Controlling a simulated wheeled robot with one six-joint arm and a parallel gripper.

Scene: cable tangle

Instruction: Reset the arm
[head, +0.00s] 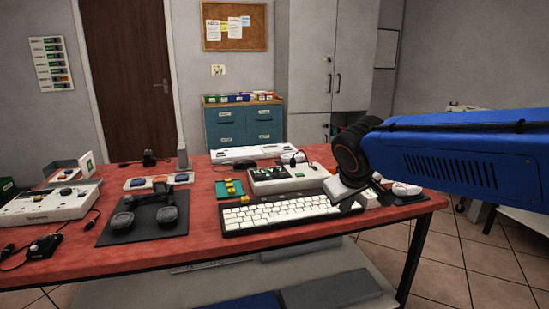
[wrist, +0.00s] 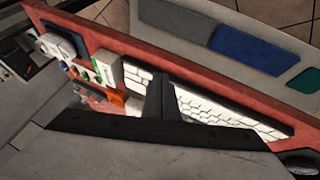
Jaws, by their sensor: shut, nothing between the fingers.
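My blue arm reaches in from the right in the head view. My gripper (head: 349,203) is at its end, low over the right end of a black-framed keyboard with white keys (head: 280,212). The gripper is shut with nothing in it. In the wrist view the dark fingers of my gripper (wrist: 161,92) show together in front of the keyboard (wrist: 205,105). I cannot tell whether the fingertips touch anything. The arm hides part of the table's right end.
The red table (head: 210,250) holds a white box with a cable (head: 287,178), a green block (head: 230,189), headphones on a dark mat (head: 145,222), a grey console (head: 45,205) and a white mouse (head: 406,189). Loose black cables lie at left. Bare tabletop runs along the front.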

